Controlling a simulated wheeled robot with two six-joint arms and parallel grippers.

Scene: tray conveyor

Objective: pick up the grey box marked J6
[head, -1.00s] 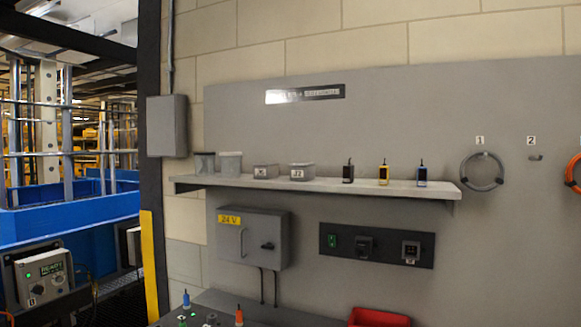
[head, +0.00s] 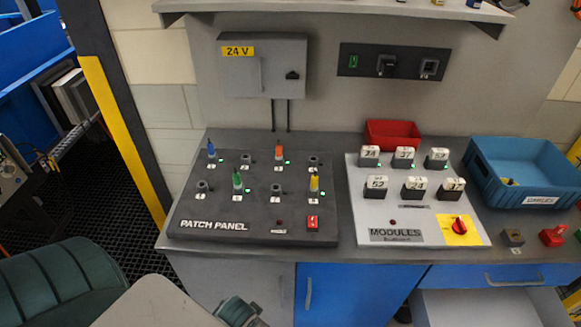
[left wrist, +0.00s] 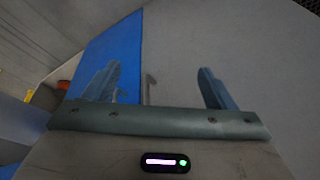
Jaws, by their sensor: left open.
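A blue cabinet panel (left wrist: 118,50) and a grey surface show beyond the fingers. No grey box is between them. My right gripper is in neither view.
A bench below the shelf carries a dark patch panel (head: 205,232), a modules board (head: 397,222), a red bin (head: 393,133) and a blue crate (head: 490,190). A grey 24 V box (head: 262,85) hangs on the wall. A yellow-striped post (head: 125,140) stands left.

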